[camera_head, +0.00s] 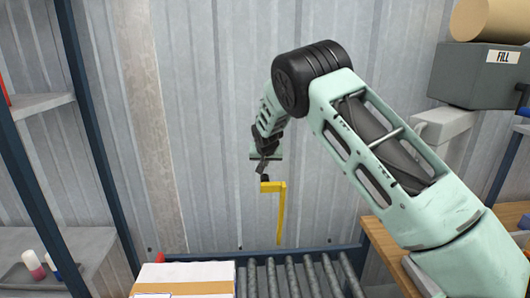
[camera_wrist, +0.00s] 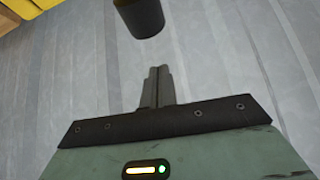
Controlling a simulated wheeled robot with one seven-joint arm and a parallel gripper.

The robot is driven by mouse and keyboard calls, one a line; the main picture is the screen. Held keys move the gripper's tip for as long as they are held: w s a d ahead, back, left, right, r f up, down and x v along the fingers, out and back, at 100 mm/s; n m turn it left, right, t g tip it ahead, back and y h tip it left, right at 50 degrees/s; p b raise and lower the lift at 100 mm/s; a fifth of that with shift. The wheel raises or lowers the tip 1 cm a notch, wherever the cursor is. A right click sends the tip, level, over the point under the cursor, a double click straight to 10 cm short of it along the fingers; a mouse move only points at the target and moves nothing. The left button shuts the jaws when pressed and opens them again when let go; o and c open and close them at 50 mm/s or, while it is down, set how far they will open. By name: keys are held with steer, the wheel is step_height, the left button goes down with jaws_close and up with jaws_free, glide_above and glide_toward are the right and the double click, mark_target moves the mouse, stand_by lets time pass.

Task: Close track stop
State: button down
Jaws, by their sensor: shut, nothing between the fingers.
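The track stop appears to be the yellow bent bar (camera_head: 280,212) above the roller conveyor in the head view, hanging down in front of the metal wall. A short black knob (camera_head: 265,178) sits at its upper left end. In the wrist view the black knob (camera_wrist: 141,15) is at the top edge, and a yellow part (camera_wrist: 32,6) shows at the upper left corner. My gripper (camera_head: 261,168) is just above the knob in the head view. In the wrist view my gripper (camera_wrist: 159,72) has its fingers together and empty, apart from the knob.
The roller conveyor (camera_head: 305,275) runs below, with a white box taped in tan (camera_head: 185,278) on its left. A shelf rack (camera_head: 95,130) stands at left. A wooden bench (camera_head: 400,235) and a grey unit labelled FILL (camera_head: 470,75) are at right.

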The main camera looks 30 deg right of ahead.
mark_target(265, 175)
steer(key=s, duration=0.1)
steer(key=s+a+p, duration=0.1)
steer(key=s+f+p, duration=0.1)
steer(key=shift+s+a+f, duration=0.1)
steer(key=shift+s+a, duration=0.1)
steer(key=shift+a, duration=0.1)
steer(key=shift+f, duration=0.1)
